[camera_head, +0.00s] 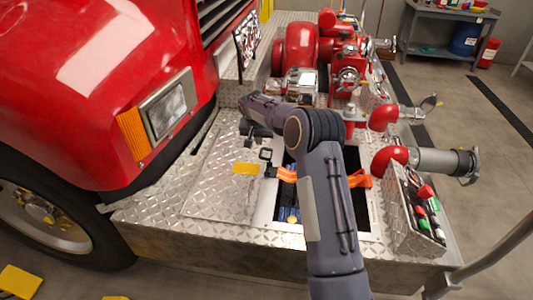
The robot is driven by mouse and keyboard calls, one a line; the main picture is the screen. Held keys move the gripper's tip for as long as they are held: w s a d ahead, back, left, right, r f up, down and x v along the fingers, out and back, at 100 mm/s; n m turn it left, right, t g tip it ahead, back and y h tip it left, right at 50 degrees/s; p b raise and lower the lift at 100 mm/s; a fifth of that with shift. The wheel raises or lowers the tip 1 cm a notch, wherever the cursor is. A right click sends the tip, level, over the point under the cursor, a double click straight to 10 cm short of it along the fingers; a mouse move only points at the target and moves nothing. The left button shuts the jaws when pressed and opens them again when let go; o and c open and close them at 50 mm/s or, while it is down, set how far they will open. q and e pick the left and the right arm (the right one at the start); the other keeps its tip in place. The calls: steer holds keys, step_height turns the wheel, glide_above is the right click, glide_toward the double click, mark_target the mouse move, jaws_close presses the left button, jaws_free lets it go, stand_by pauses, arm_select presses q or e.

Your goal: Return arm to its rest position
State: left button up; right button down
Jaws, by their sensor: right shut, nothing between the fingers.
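My right arm comes in from the bottom, rises over the bumper deck and bends left at its elbow. My right gripper (256,142) is at its end, small and dark, pointing down above the diamond-plate deck (215,185). Its fingers are shut with nothing between them. A raised latch or handle lies close by, and I cannot tell whether the gripper touches it. My forearm partly hides an open compartment (262,212) in the deck, with an orange strap (287,174) across it and blue and yellow items inside. My left gripper is not in view.
The red truck body with its headlight (168,108) stands left of the arm. Red pump parts (302,45) rise behind. Pipe outlets (440,162) and a tool bin (420,213) stand to the right. A grey workbench (446,28) is at the back right. Open floor lies right.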

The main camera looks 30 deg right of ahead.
steer(key=shift+s+r, duration=0.1)
steer(key=shift+s+r, duration=0.1)
steer(key=shift+r, duration=0.15)
steer(key=s+a+r+n+t+y, duration=0.1)
steer(key=s+a+r+y, duration=0.15)
steer(key=s+r, duration=0.55)
steer(key=s+a+r+n+y, duration=0.15)
steer(key=s+a+r, duration=0.25)
steer(key=s+r, duration=0.5)
steer(key=s+a+f+n+y, duration=0.1)
steer(key=s+a, duration=0.3)
steer(key=s, duration=0.5)
steer(key=s+a+f+n, duration=0.1)
steer(key=s+a, duration=0.3)
steer(key=s, duration=0.5)
steer(key=s+a+f+n+t+y, duration=0.1)
steer(key=s+a+f+n, duration=0.1)
steer(key=s, duration=0.7)
steer(key=a+f, duration=0.1)
steer(key=a, duration=0.1)
steer(key=shift+a+f+y, duration=0.3)
steer(key=shift+a+f, duration=0.05)
steer(key=shift+a, duration=0.05)
steer(key=shift+s, duration=0.1)
